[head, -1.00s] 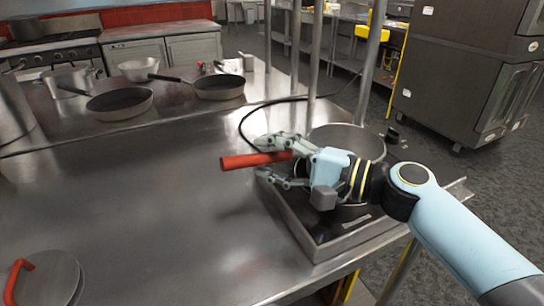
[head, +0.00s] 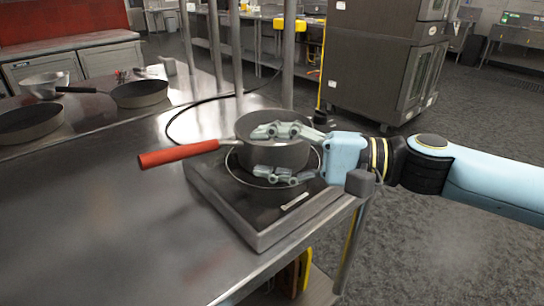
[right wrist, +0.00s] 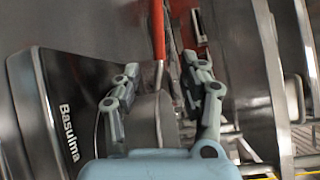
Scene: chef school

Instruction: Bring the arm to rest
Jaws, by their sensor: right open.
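My right arm (head: 490,185) comes in from the right, roughly level. My right gripper (head: 262,152) is open and empty, its two fingers spread in front of a metal saucepan (head: 272,158). Whether the fingers touch the pan cannot be told. The saucepan sits upright on a square hot plate (head: 262,233), with its red handle (head: 178,154) pointing left, clear of the fingers. In the right wrist view the open gripper (right wrist: 162,72) shows its fingers apart, with the red handle (right wrist: 158,30) beyond them. My left gripper is not in view.
The steel counter (head: 100,220) is bare to the left of the hot plate. Frying pans (head: 140,93) and a pot (head: 43,84) stand at the back left. Thin metal posts (head: 288,55) rise behind the saucepan. Open floor (head: 430,260) lies to the right, before a tall oven (head: 385,65).

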